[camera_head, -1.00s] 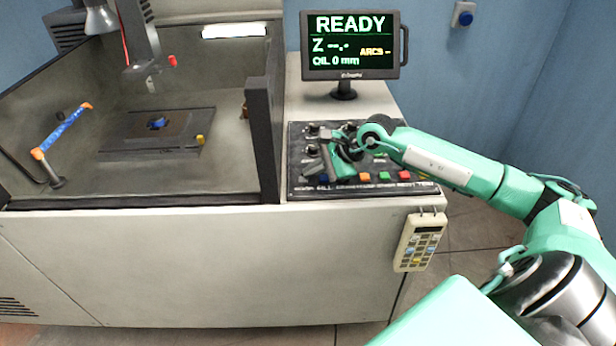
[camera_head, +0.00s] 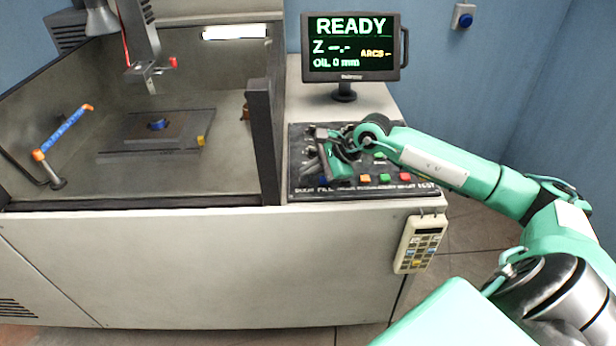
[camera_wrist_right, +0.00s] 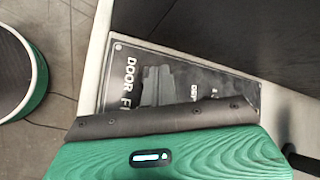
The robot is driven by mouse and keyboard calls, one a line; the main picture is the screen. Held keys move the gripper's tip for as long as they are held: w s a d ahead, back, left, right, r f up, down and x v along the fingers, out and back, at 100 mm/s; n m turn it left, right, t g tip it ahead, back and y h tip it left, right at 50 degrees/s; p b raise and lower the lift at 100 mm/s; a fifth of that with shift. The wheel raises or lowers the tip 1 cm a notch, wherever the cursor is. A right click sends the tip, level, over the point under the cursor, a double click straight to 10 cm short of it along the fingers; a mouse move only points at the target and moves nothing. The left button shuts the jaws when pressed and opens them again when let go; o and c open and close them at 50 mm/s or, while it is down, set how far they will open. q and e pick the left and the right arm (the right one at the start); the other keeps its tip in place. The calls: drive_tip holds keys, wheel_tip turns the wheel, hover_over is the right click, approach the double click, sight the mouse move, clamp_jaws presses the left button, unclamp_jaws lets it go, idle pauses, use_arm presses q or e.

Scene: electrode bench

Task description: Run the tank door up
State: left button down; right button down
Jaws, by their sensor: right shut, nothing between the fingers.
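The tank (camera_head: 60,140) is on the left in the head view. Its front is open above a dark sill (camera_head: 150,203), and no door panel stands raised there. The control panel (camera_head: 418,184) lies right of the tank, with a front row of coloured buttons. My right gripper (camera_head: 324,177) is shut and empty, pointing down at the panel's front left. It hides most of the blue button at the row's left end; contact cannot be told. In the right wrist view, the panel label (camera_wrist_right: 130,75) reads "DOOR FI…", beside the grey fingers (camera_wrist_right: 155,88). My left gripper is out of view.
A monitor (camera_head: 350,48) behind the panel reads READY and oil 0 mm. A dark post (camera_head: 264,145) stands between tank and panel. A pendant (camera_head: 419,245) hangs on the cabinet front. An electrode head (camera_head: 150,75) hangs over the tank's work plate (camera_head: 130,153).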

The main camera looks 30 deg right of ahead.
sight(303, 181)
drive_tip(key=shift+w+a+f, duration=0.15)
drive_tip(key=shift+a+f, duration=0.1)
drive_tip(key=shift+a, duration=0.15)
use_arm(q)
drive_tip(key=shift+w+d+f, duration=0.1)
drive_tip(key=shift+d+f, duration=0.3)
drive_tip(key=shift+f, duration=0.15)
use_arm(e)
drive_tip(key=r, duration=0.1)
drive_tip(key=r+p, duration=0.1)
drive_tip(key=r, duration=0.1)
drive_tip(key=a+r+p, duration=0.1)
drive_tip(key=shift+w+r, duration=0.25)
drive_tip(key=shift+r, duration=0.45)
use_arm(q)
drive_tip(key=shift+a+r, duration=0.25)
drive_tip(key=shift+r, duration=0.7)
use_arm(e)
drive_tip(key=shift+d, duration=0.15)
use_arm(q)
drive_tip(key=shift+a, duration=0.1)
use_arm(e)
drive_tip(key=shift+r, duration=0.1)
drive_tip(key=shift+s, duration=0.1)
